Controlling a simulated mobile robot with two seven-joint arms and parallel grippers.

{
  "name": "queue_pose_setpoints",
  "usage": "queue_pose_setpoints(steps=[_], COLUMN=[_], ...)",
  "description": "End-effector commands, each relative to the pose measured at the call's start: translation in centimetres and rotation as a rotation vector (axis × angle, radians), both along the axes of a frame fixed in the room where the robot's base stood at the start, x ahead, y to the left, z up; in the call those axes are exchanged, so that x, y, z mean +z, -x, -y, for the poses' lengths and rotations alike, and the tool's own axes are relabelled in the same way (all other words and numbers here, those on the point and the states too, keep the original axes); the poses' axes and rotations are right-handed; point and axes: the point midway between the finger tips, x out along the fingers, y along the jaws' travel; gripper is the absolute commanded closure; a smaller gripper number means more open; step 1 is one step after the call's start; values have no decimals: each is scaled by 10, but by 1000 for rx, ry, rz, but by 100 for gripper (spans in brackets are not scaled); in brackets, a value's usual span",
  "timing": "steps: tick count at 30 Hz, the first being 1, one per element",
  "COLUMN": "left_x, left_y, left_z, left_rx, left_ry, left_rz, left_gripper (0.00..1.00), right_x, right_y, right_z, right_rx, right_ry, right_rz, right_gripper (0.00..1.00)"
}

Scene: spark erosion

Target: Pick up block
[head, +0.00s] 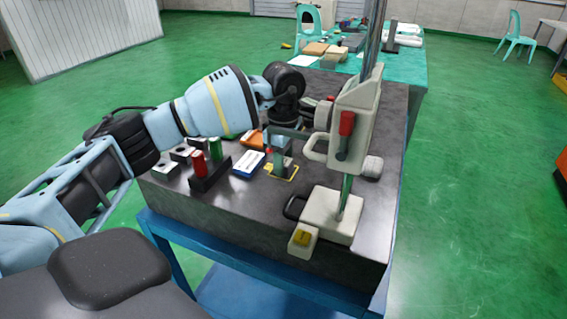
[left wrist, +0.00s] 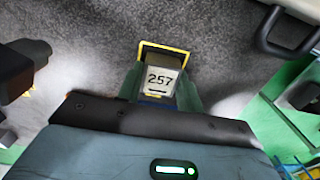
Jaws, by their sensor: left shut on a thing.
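The block (left wrist: 160,80), with a white face marked 257, sits between the fingers of my left gripper (left wrist: 160,92) in the left wrist view. My left gripper, also in the head view (head: 281,146), is shut on the block and points down over the table. A yellow square outline (left wrist: 165,47) shows around the block's far side, and on the tabletop in the head view (head: 292,178). I cannot tell whether the block touches the table. In the head view, the gripper hides much of the block. My right gripper is not in view.
A white stand (head: 330,215) with a column and red lever rises close right of my left gripper. A black holder (head: 210,176) with red and green cylinders stands left, beside a blue-and-white box (head: 249,164). The dark tabletop (head: 250,213) is clear in front.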

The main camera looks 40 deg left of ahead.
Motion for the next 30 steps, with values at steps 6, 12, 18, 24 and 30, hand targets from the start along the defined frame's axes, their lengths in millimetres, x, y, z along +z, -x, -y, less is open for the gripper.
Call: queue_pose_setpoints(steps=[6, 12, 18, 24, 30], left_x=[23, 61, 90, 101, 101], left_y=[-1, -1, -1, 0, 0], left_z=[0, 0, 1, 0, 1], left_rx=[0, 0, 0, 0, -7], left_ry=[2, 2, 2, 1, 2], left_rz=[7, 6, 4, 2, 1], left_gripper=[98, 98, 98, 98, 98], right_x=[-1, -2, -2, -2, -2], right_y=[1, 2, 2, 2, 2], right_z=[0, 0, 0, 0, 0], right_rx=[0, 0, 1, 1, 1], right_ry=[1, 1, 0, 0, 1], right_rz=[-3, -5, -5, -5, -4], right_gripper=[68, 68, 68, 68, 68])
